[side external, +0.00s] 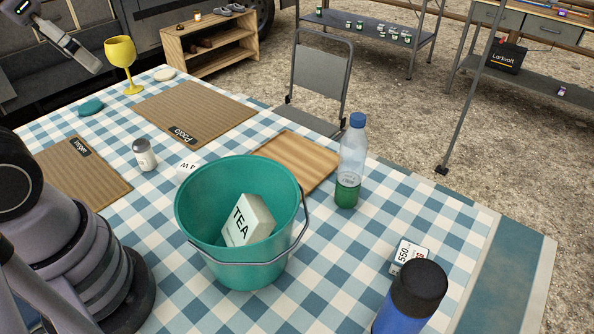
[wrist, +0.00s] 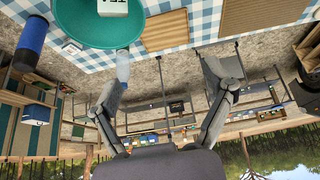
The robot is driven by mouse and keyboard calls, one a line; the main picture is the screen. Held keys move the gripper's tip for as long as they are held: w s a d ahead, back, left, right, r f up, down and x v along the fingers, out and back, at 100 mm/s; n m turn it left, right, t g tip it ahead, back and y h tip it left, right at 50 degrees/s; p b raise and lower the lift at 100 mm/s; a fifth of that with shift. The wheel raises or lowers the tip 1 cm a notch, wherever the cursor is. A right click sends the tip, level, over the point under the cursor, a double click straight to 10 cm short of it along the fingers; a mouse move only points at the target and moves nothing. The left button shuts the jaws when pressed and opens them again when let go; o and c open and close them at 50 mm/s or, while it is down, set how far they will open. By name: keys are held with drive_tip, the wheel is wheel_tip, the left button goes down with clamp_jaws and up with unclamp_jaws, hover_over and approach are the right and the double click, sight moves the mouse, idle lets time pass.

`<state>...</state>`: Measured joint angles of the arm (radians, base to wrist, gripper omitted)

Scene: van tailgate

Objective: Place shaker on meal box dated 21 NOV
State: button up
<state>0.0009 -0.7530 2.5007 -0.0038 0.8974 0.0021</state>
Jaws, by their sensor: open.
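A small shaker (side external: 144,155) with a grey cap and pale body stands upright on the checked tablecloth, left of the green bucket. No box with a readable 21 NOV date shows. A small white piece with dark lettering (side external: 186,169) is partly hidden behind the bucket; I cannot tell what it is. A small box marked 550 (side external: 410,252) stands behind the blue flask. My gripper (wrist: 162,74) is open and empty in the wrist view, its fingers wide apart, away from the shaker. Part of my arm's end shows at the top left of the side view.
The green bucket (side external: 205,225) holds a TEA box (side external: 247,220). A bottle (side external: 350,165), a wooden board (side external: 297,163) and a blue flask (side external: 412,300) stand nearby. The front right cloth is mostly clear.

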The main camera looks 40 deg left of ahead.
idle(0.3)
drive_tip(key=m+g+y, duration=0.8)
drive_tip(key=m+y, duration=0.6)
drive_tip(key=y, duration=0.5)
hover_over(144, 152)
drive_tip(key=d, duration=0.4)
wheel_tip(144, 152, down, 25)
drive_tip(key=f+m+t, duration=0.2)
drive_tip(key=f, duration=0.2)
drive_tip(key=f+m+t+h, duration=0.1)
drive_tip(key=f+m+t, duration=0.1)
drive_tip(key=f+t, duration=0.1)
drive_tip(key=s+f+m+t, duration=0.1)
drive_tip(key=f+m+t, duration=0.1)
drive_tip(key=f, duration=0.3)
drive_tip(key=shift+d+f+m+h, duration=0.15)
drive_tip(key=shift+d+m+h, duration=0.2)
drive_tip(key=shift+m, duration=0.25)
drive_tip(key=shift+a+f, duration=0.2)
drive_tip(key=x, duration=0.4)
drive_tip(key=r+x, duration=0.1)
drive_tip(key=x, duration=0.2)
